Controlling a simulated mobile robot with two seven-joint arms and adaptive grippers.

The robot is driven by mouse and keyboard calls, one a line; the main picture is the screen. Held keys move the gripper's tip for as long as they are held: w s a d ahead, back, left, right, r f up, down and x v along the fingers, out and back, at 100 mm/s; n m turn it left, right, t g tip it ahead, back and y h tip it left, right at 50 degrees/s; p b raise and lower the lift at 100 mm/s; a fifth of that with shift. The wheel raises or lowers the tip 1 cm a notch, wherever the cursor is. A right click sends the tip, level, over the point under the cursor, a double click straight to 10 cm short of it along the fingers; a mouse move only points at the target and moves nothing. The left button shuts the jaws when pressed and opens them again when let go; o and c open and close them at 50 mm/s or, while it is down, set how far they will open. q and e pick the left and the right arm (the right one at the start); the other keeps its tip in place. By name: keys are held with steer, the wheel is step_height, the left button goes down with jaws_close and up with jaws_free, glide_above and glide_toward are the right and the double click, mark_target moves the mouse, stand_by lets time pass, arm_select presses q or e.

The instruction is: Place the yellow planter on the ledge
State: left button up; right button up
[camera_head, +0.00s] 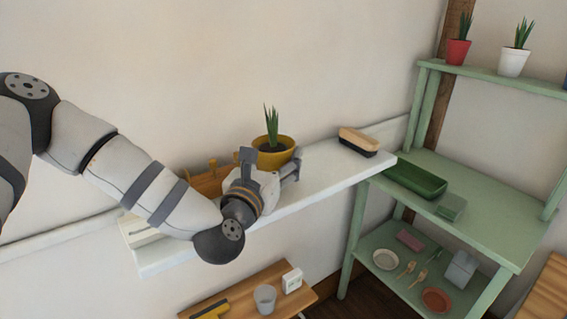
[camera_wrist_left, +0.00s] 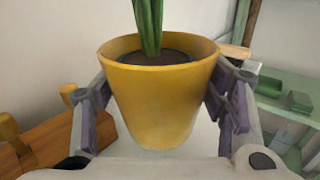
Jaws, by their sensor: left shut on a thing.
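The yellow planter (camera_head: 282,156) holds dark soil and a spiky green plant, and it is upright. My left gripper (camera_head: 272,172) is shut on it, with one finger on each side. In the left wrist view the planter (camera_wrist_left: 160,100) fills the middle, between the two fingers of my left gripper (camera_wrist_left: 162,108). The white ledge (camera_head: 325,179) runs along the wall, behind and below the gripper. I cannot tell whether the planter's base touches the ledge, as the gripper hides it in the head view. My right gripper is not in view.
A brush (camera_head: 358,142) lies at the ledge's right end. A wooden rack with pegs (camera_head: 209,182) stands left of the planter. A green shelf unit (camera_head: 470,225) at the right holds a green tray (camera_head: 414,180) and other pots. Below the ledge is a wooden shelf (camera_head: 243,298) with a cup (camera_head: 265,298).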

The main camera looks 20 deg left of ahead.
arm_select(q)
step_height(320, 180, down, 4)
steer(key=shift+w+r, duration=0.15)
steer(key=shift+r, duration=0.05)
steer(key=shift+s+r, duration=0.3)
steer(key=shift+r, duration=0.2)
steer(key=shift+c, duration=0.6)
steer(key=shift+w+f, duration=0.1)
steer(key=shift+f, duration=0.1)
steer(key=o, duration=1.4)
steer(key=shift+c, duration=0.2)
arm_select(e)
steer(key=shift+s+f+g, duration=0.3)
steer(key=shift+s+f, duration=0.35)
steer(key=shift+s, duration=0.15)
